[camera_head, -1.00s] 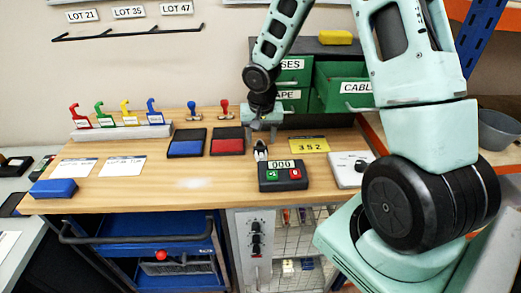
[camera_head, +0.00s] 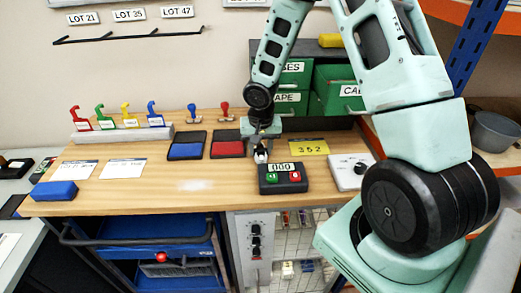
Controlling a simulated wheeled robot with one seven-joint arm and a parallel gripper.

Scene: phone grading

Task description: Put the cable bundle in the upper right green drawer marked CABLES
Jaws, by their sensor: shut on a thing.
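A small dark bundle with white parts, the cable bundle (camera_head: 261,157), is at the bench top just behind the counter box. My gripper (camera_head: 262,148) points down and is shut on it; the fingers cover part of it, and I cannot tell if it touches the bench. The upper right green drawer (camera_head: 345,104), its label reading "CAB" before my arm hides the rest, is pulled out at the back right. My arm covers its right side, and little of its inside shows.
The counter box (camera_head: 283,178) reading 000 stands close in front of my gripper. A red pad (camera_head: 228,149) and a blue pad (camera_head: 185,151) lie to the left. A yellow 352 card (camera_head: 309,147) lies to the right. Other green drawers (camera_head: 290,103) are closed beside the open one.

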